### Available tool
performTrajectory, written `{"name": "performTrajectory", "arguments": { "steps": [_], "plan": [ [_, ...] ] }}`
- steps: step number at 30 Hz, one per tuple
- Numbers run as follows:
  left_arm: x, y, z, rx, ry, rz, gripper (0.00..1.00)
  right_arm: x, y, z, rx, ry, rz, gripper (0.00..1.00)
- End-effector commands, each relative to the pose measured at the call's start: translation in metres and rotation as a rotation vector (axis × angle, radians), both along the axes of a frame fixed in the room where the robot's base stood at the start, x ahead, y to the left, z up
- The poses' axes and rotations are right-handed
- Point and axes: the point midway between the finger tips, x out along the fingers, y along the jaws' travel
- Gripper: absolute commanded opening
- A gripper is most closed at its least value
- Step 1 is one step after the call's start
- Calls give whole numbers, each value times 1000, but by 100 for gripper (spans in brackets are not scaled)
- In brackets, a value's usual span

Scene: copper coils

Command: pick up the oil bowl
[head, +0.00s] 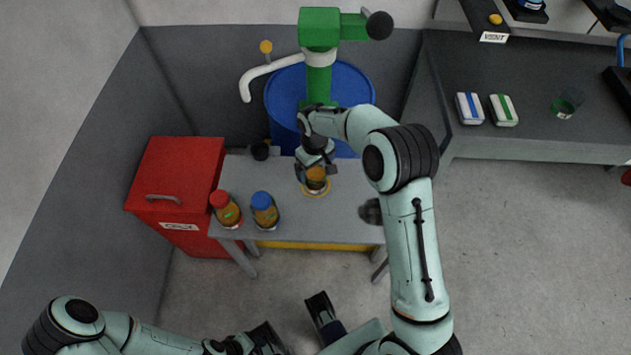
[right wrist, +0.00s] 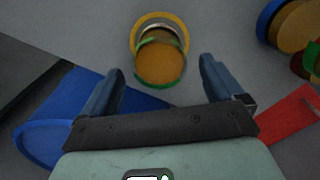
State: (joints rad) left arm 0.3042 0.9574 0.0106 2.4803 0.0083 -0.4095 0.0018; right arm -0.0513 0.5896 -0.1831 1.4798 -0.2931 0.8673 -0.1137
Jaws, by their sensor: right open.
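The oil bowl (head: 316,180), a small round vessel with amber content and a green mark, stands on a yellow ring on the grey table (head: 345,200). In the right wrist view the bowl (right wrist: 160,62) shows ahead of the fingertips, roughly centred between them. My right gripper (head: 315,168) is right above the bowl and partly hides it in the head view. In the right wrist view its two blue fingers (right wrist: 160,75) are apart with nothing between them. My left gripper (head: 268,338) is low at the bottom edge, away from the table; its jaws are unclear.
A red-lidded jar (head: 226,210) and a blue-lidded jar (head: 264,212) stand left of the bowl. A red bin (head: 177,185) adjoins the table's left side. A blue drum (head: 350,88) with a green post (head: 319,75) stands behind. A dark counter (head: 460,75) is at the right.

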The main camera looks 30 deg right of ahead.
Motion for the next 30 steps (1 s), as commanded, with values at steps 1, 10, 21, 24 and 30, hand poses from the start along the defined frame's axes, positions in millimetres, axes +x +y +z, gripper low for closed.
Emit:
{"name": "performTrajectory", "arguments": {
  "steps": [1, 10, 21, 24, 30],
  "plan": [
    [0, 0, -1, 0, -1, 0, 43, -2, 0, -10, 0, 6, 0, 94],
    [2, 0, -4, 0, -6, 1, 43, -1, -1, -40, 0, 2, 0, 94],
    [2, 0, -4, 0, -6, 1, 43, -1, -1, -38, 0, 1, 0, 24],
    [2, 0, -4, 0, -6, 1, 43, -1, -1, -38, 0, 0, 0, 24],
    [1, 0, -3, 1, -5, 1, 43, 0, -1, -32, 0, -2, 0, 24]
  ]
}}
